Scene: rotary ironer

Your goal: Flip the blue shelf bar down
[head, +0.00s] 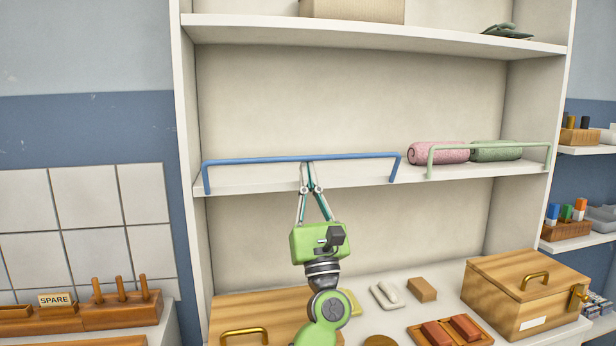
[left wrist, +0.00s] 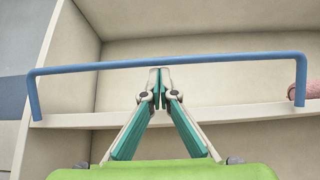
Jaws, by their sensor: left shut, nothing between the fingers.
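The blue shelf bar (head: 262,160) stands raised along the front edge of the middle shelf, its two short legs reaching down to the shelf edge. In the left wrist view the blue bar (left wrist: 220,60) spans nearly the whole width. My left gripper (head: 309,163) is shut and empty, its fingertips at the middle of the bar. In the left wrist view the left gripper's tips (left wrist: 158,72) are just below the bar; I cannot tell whether they touch it. My right gripper is not in view.
A green bar (head: 490,146) stands on the same shelf at right, before a pink roll (head: 437,152) and a green roll (head: 498,151). Below are a wooden box (head: 525,290), a tray with red blocks (head: 450,331) and a wooden lid with a brass handle (head: 245,333).

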